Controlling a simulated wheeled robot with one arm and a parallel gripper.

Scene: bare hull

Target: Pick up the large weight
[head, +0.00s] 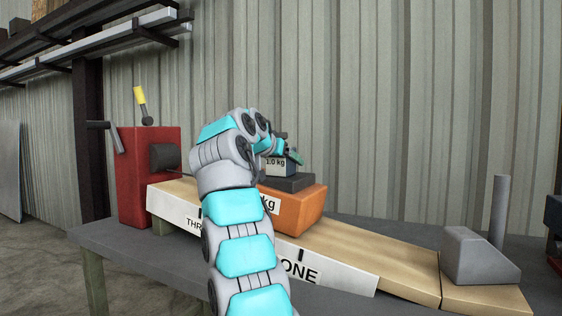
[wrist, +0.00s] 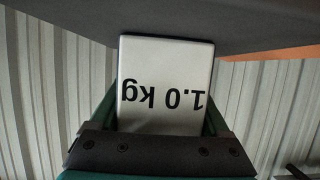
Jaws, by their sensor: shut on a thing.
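The large weight shows in the head view as a dark grey slab (head: 289,183) with a paler upper block labelled "1.0 kg" (head: 275,163). It is on top of an orange block (head: 299,205), and I cannot tell whether there is a small gap. My gripper (head: 285,150) is at the upper block, mostly hidden behind my wrist. In the wrist view, the white "1.0 kg" face (wrist: 165,75) appears upside down between the green fingers of my gripper (wrist: 163,112), which is shut on the weight. The dark slab (wrist: 200,18) spans the top of that view.
The orange block rests on a wooden sloping board (head: 370,250) with a white lettered side, on a grey bench (head: 130,250). A red machine (head: 150,175) with a yellow-handled lever stands left. A grey wedge (head: 475,255) and a post (head: 498,210) stand right. A corrugated wall is behind.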

